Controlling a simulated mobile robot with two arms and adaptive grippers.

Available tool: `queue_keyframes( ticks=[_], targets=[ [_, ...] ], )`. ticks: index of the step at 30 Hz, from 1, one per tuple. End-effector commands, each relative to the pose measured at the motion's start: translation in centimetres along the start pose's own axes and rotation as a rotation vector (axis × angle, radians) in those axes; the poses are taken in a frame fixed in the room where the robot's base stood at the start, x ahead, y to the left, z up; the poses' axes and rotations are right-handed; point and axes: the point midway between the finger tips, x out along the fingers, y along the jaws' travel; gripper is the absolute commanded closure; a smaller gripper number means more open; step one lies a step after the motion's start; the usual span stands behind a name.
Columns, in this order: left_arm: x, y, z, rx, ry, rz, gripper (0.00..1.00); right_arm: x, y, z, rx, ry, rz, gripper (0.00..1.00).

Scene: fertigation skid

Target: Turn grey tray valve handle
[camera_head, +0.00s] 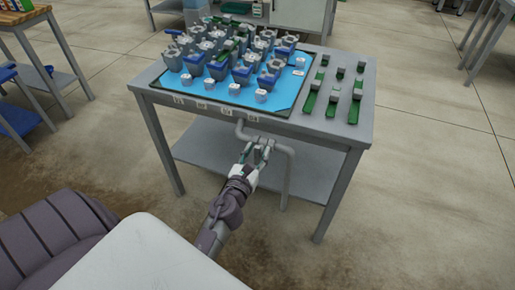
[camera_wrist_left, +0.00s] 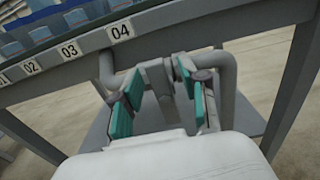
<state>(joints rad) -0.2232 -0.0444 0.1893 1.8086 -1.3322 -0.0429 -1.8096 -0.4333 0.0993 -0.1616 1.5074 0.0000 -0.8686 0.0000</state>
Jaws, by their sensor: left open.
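A grey pipe (camera_head: 282,147) runs under the front edge of the grey table and bends down. It also shows in the left wrist view (camera_wrist_left: 228,72). A grey valve part (camera_wrist_left: 158,78), seemingly the handle, sits on this pipe below the label 04. My left gripper (camera_head: 259,155) is at the pipe, below the table edge. In the left wrist view its teal-padded fingers (camera_wrist_left: 158,98) are apart, with the grey valve part showing between and beyond them. I cannot tell whether they touch it. The gripper partly hides the handle in the head view. My right gripper is not in view.
The table (camera_head: 335,132) carries a blue tray (camera_head: 292,96) crowded with grey and blue cups and green parts. More green parts (camera_head: 309,102) lie at its right. A lower shelf (camera_head: 210,150) and table legs surround the pipe. Open floor lies to the right.

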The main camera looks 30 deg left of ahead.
Motion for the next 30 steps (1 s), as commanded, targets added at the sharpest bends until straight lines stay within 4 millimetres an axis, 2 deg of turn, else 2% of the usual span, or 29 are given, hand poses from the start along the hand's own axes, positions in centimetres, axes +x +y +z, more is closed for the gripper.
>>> queue_keyframes(
  ticks=[3, 11, 19, 30],
  targets=[
    [0.59, 0.01, 0.03, 0.0, 0.0, 0.0, 0.56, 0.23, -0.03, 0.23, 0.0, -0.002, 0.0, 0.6],
    [0.66, 0.01, -0.02, 0.001, 0.0, 0.0, 0.56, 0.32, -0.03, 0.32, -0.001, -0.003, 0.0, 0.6],
    [0.64, 0.01, -0.02, 0.001, 0.0, 0.0, 1.0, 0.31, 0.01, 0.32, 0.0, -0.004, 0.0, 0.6],
    [0.63, 0.07, -0.03, -0.024, 0.0, 0.0, 1.0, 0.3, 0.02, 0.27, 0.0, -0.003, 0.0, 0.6]
  ],
)
